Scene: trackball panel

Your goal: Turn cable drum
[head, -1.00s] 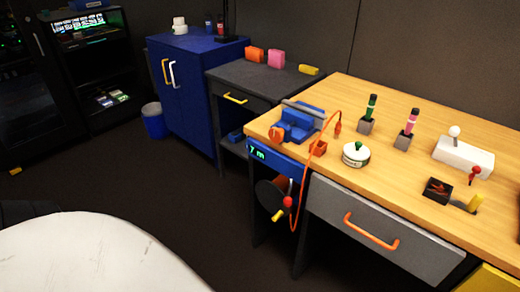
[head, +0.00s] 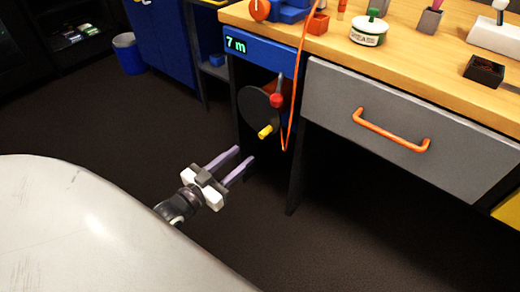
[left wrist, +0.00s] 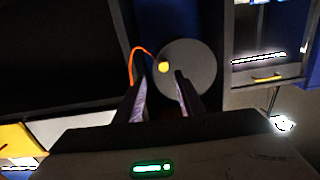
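The cable drum (head: 257,104) is a dark disc mounted under the workbench, below a blue panel whose display (head: 236,45) reads "7 m". A yellow crank knob (head: 265,132) sticks out of its face, and a red-knobbed lever (head: 277,99) is beside it. An orange cable (head: 292,95) hangs down at its right. My left gripper (head: 243,161) is open and empty, in front of and below the drum, apart from it. In the left wrist view the drum (left wrist: 198,75) and the yellow knob (left wrist: 163,67) lie ahead, beyond the spread fingers (left wrist: 160,88). My right gripper is out of view.
A grey drawer (head: 400,125) with an orange handle (head: 390,131) is right of the drum. A bench leg (head: 297,170) stands below the drum's right side. A blue bin (head: 128,53) is at the back left. The dark floor is clear around my left gripper.

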